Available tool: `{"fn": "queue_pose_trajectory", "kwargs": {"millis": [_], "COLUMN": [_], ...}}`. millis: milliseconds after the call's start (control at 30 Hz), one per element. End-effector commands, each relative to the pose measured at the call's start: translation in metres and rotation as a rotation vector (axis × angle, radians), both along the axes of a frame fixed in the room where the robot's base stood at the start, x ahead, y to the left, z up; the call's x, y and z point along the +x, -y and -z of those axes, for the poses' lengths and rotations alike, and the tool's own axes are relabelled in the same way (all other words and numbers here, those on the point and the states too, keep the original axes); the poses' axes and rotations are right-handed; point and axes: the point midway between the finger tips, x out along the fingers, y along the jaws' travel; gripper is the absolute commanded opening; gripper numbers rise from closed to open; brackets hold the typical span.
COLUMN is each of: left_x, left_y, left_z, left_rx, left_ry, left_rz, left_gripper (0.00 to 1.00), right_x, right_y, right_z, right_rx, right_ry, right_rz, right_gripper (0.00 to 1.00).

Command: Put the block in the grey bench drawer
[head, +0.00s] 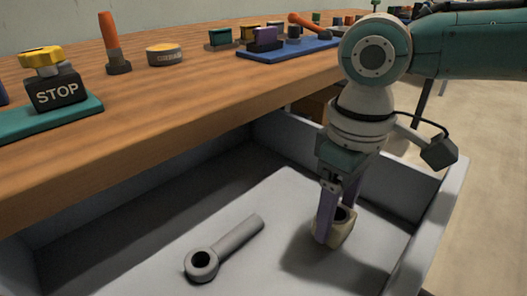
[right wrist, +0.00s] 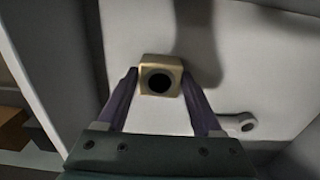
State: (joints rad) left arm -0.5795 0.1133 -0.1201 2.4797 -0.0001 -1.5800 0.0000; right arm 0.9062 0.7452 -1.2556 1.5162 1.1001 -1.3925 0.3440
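The block (head: 335,235) is beige with a dark round hole in its face. It is inside the open grey bench drawer (head: 455,190), near its right side. My right gripper (head: 332,222) reaches down into the drawer with its purple fingers on either side of the block. In the right wrist view the block (right wrist: 147,92) sits between the two fingertips (right wrist: 160,78), which appear to touch its sides. Whether the block rests on the drawer floor or hangs just above it is hard to tell. My left gripper is not in view.
A grey ring-ended tool (head: 232,243) lies on the drawer floor, left of the block. The wooden bench top (head: 150,110) overhangs the drawer and carries a STOP button block (head: 57,92), an orange-handled item (head: 110,42) and a blue mat (head: 290,49). The drawer floor is otherwise mostly clear.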

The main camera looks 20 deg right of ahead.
Motion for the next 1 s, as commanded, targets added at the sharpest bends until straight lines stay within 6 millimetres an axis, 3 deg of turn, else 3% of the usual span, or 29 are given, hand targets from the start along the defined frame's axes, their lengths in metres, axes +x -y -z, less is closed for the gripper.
{"fn": "queue_pose_trajectory", "kwargs": {"millis": [200,500,1000], "left_x": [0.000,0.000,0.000], "left_y": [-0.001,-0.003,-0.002], "left_z": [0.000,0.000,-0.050], "left_rx": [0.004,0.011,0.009], "left_ry": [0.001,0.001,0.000], "left_rz": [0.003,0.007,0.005], "left_gripper": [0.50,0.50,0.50], "right_x": [0.000,0.001,0.001], "right_y": [0.000,0.000,0.000], "right_z": [0.000,-0.005,-0.106], "right_rx": [0.000,0.001,0.002], "right_ry": [0.000,0.003,0.002], "right_rz": [0.000,0.000,0.000], "right_gripper": [0.92,0.92,0.92]}}
